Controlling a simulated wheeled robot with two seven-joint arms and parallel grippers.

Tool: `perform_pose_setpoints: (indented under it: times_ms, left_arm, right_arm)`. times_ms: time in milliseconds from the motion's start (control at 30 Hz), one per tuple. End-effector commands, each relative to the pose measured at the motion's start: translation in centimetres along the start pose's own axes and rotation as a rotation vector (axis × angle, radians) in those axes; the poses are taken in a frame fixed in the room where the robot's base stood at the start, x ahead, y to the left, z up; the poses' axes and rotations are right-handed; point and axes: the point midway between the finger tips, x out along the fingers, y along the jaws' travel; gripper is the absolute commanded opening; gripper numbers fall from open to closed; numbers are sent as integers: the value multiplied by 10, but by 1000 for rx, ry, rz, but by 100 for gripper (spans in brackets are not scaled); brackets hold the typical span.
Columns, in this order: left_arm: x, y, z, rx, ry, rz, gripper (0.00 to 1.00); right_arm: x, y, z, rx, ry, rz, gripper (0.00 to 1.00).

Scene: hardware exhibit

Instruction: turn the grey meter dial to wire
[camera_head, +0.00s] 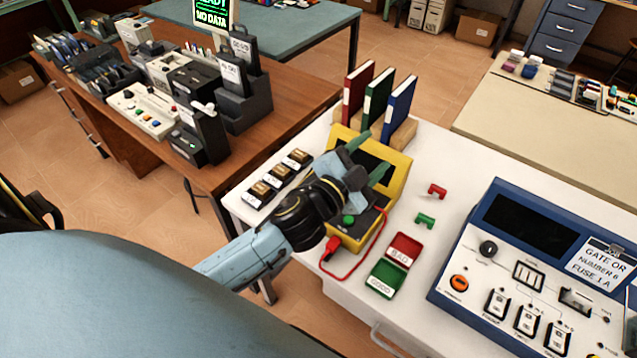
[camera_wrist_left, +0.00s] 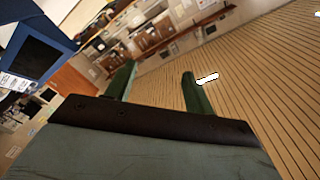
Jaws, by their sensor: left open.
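The yellow meter (camera_head: 396,163) stands on the white table, with a dark screen, a green button (camera_head: 348,219) and a red lead plugged in at its front. My left arm reaches across it from the left and covers much of its face. I cannot make out the grey dial or its setting. My left gripper (camera_head: 368,160) is in front of or above the meter's screen, its green fingers apart and nothing between them. In the left wrist view the open fingers (camera_wrist_left: 158,72) point at the far room, not at the meter. My right gripper is not in view.
Red, green and blue books (camera_head: 377,105) stand behind the meter. Red and green trays (camera_head: 387,281), marked BAD and GOOD, lie at its front right. A blue tester (camera_head: 512,275) stands at the right. Small labelled blocks (camera_head: 279,175) sit left of the meter.

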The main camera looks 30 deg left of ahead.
Motion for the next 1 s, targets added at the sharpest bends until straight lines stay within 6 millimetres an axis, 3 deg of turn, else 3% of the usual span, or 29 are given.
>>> perform_pose_setpoints:
  times_ms: [33,100,200,300,367,467,533,633,800,900,1000]
  left_arm:
    - [12,-7,-32,97,150,-11,53]
    - [19,-7,-72,235,352,-3,53]
    - [18,7,-117,444,623,49,53]
    - [10,31,-142,669,861,151,53]
    - [3,47,-144,811,983,236,53]
    - [-6,71,-128,1052,1144,422,53]
    - [-10,80,-103,1219,1216,584,53]
    - [-11,76,-54,1449,1248,853,53]
    - [-9,26,29,1732,1123,1334,53]
    - [-10,-11,61,1816,997,1557,53]
    - [-13,-39,79,1851,890,1707,53]
  right_arm:
    - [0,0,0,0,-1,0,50]
    - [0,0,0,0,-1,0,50]
    - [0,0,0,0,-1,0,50]
    - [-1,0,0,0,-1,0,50]
    - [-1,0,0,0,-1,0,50]
    - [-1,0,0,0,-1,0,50]
    - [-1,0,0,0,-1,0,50]
    - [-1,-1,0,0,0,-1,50]
    - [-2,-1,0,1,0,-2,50]
    - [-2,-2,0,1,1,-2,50]
    - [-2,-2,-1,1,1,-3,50]
